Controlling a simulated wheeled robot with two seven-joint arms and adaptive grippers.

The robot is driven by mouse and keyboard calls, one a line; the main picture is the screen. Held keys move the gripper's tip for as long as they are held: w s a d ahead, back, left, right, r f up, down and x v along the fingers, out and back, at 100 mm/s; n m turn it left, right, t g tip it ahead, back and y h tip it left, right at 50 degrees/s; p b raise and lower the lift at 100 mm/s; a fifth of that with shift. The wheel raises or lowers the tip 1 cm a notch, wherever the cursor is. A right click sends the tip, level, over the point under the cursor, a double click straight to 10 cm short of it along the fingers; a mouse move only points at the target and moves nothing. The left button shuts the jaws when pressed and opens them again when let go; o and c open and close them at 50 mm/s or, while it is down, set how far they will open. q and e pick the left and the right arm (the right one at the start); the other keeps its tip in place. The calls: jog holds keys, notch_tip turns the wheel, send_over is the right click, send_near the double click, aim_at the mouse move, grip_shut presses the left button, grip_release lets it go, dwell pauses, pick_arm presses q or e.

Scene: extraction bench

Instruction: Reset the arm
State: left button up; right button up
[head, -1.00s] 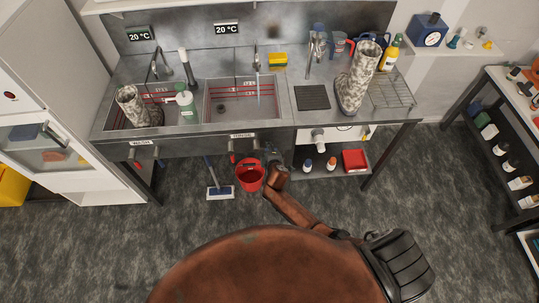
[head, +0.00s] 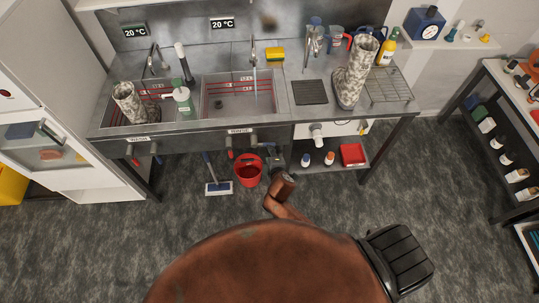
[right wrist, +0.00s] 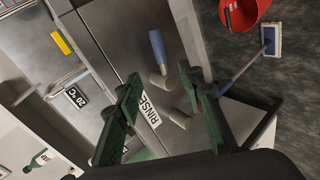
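My right arm reaches forward from my body in the head view, with its dark right gripper (head: 273,156) low in front of the sink bench, beside the red bucket. In the right wrist view the two green fingers of the right gripper (right wrist: 160,75) stand apart with nothing held between them. Beyond them is the bench front with its RINSE label (right wrist: 147,105). A blue-handled lever (right wrist: 157,45) and a grey stub show beyond the fingers; I cannot tell how near they are. My left gripper is in neither view.
The steel sink bench (head: 200,140) has two basins. One patterned boot (head: 127,103) stands in the left basin, another (head: 355,75) on the right worktop. The red bucket (head: 249,176) and a blue-white floor brush (head: 218,188) are on the floor. Floor is clear around my body.

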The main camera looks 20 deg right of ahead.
jog(key=shift+f, duration=0.1)
jog(key=s+d+f+m+g+b, duration=0.1)
jog(key=s+d+f+m+g, duration=0.1)
jog(key=s+f, duration=0.7)
jog(key=s+d+f+m+g+y, duration=0.15)
jog(key=s+f, duration=0.35)
jog(key=f, duration=0.9)
jog(key=s+d+f+m+g+b, duration=0.1)
jog(key=s+d+f+m+g, duration=0.15)
jog(key=s+f, duration=0.65)
jog(key=s+d+f+m+g, duration=0.1)
jog(key=s+f, duration=0.4)
jog(key=s, duration=0.5)
jog(key=s+f+m+g, duration=0.1)
jog(key=s+f+m, duration=0.2)
jog(key=s+f, duration=0.3)
jog(key=s+d+f+m+g+b, duration=0.1)
jog(key=s+f, duration=0.5)
jog(key=s, duration=0.9)
jog(key=shift+d+m+g+y, duration=0.35)
jog(key=shift+m+g, duration=0.15)
jog(key=shift+g, duration=0.1)
jog(key=shift+s+f, duration=0.1)
